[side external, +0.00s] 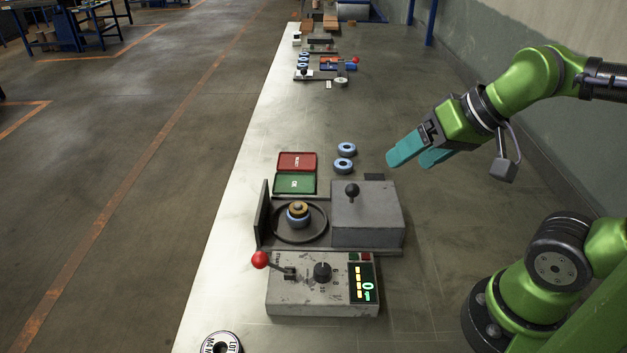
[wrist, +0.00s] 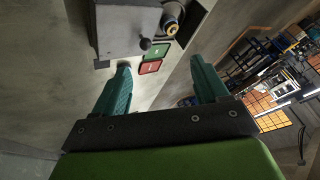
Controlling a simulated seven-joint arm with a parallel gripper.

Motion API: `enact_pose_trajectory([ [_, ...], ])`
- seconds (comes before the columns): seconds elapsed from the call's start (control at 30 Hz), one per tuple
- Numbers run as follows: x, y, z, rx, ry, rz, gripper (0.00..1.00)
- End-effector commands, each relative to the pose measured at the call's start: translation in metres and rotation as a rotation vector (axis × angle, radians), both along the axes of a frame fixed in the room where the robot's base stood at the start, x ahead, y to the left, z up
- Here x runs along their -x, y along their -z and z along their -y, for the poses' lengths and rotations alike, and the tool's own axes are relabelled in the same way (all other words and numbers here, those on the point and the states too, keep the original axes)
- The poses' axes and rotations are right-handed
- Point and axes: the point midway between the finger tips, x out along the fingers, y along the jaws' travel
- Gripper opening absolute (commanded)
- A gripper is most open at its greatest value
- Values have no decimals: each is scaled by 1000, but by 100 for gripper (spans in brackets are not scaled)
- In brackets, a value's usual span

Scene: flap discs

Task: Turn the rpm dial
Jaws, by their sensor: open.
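The rpm dial appears to be the black knob (side external: 322,271) on top of the grey control box (side external: 310,300) at the front of the bench in the side view. A lever with a red ball (side external: 260,260) stands left of it, and a lit display (side external: 362,284) reading 0 is to its right. My gripper (side external: 408,158) has teal fingers, is open and empty, and hangs above the bench, behind and to the right of the box, well apart from the dial. In the wrist view the open fingers (wrist: 160,82) show; I cannot make out the dial there.
Behind the control box stand a spindle with stacked discs (side external: 298,213) and a grey housing (side external: 366,222) with a black ball knob (side external: 352,190). Red (side external: 297,161) and green (side external: 295,184) trays and two blue-rimmed discs (side external: 345,157) lie farther back. A labelled disc (side external: 221,343) lies front left.

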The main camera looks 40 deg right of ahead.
Motion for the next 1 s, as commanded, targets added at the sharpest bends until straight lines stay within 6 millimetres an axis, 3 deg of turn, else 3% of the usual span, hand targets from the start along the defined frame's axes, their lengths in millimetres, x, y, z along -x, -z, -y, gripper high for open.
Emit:
enact_pose_trajectory([
  [0.03, 0, 0, 0, 0, 0, 0, 70],
  [0.1, 0, 1, 2, 0, 8, -2, 60],
  [0.27, -13, 17, 13, 39, 59, -91, 59],
  [0.37, -31, 31, 13, 125, -17, -192, 59],
  [0.5, -56, 51, 0, 268, -386, -321, 59],
  [0.67, -75, 64, -22, 332, -876, -346, 59],
  [0.83, -89, 64, -46, 342, -1391, -230, 59],
  [1.0, -94, 52, -69, 367, -1842, -12, 59],
])
